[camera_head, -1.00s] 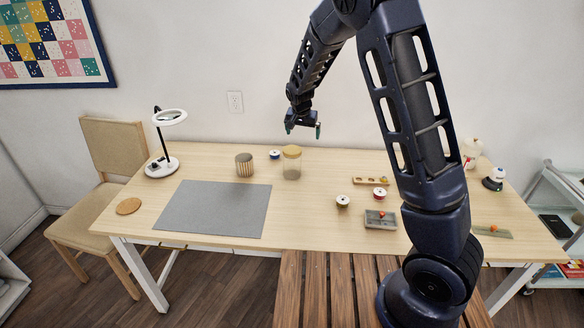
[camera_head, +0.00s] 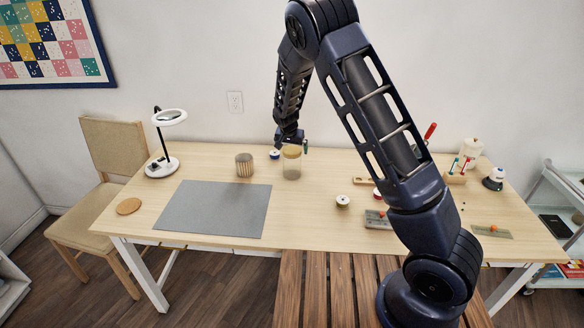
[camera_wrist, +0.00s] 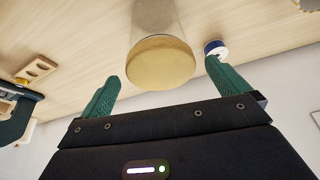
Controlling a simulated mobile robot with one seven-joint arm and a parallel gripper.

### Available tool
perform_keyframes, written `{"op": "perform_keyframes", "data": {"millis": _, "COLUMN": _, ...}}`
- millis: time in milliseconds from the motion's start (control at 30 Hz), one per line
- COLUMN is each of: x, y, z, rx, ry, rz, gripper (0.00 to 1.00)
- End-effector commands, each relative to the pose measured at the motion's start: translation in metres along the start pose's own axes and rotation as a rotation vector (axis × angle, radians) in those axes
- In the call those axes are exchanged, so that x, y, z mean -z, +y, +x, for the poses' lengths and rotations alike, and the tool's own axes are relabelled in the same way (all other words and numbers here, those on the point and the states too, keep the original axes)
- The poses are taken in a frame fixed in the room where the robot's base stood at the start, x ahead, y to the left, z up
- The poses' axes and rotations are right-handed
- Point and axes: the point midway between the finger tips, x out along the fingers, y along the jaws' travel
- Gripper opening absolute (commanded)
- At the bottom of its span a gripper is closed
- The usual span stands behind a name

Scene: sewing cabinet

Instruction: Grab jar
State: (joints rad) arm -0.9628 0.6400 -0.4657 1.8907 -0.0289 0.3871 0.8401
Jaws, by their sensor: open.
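The jar (camera_head: 292,165) is a clear glass cylinder with a tan lid, standing upright on the table (camera_head: 150,190) near its back middle. In the wrist view the jar's round lid (camera_wrist: 161,63) lies ahead of and between the two green fingers. My gripper (camera_head: 292,144) is just above and behind the jar's lid in the head view. In the wrist view my gripper (camera_wrist: 160,85) is open, with one finger on each side of the lid and a gap to each.
A striped tin (camera_head: 244,165) stands left of the jar. Another spool (camera_head: 342,201) lies forward right. The grey mat (camera_head: 215,208) is clear.

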Motion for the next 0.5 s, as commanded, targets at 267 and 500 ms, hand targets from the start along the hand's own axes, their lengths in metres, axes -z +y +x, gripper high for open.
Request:
{"op": "perform_keyframes", "data": {"millis": 267, "x": -0.005, "y": -0.001, "z": 0.035, "rx": -0.003, "ry": -0.002, "rz": 0.001, "gripper": 1.0}}
{"op": "perform_keyframes", "data": {"millis": 500, "x": -0.005, "y": -0.002, "z": 0.049, "rx": 0.0, "ry": -0.001, "rz": 0.0, "gripper": 1.0}}
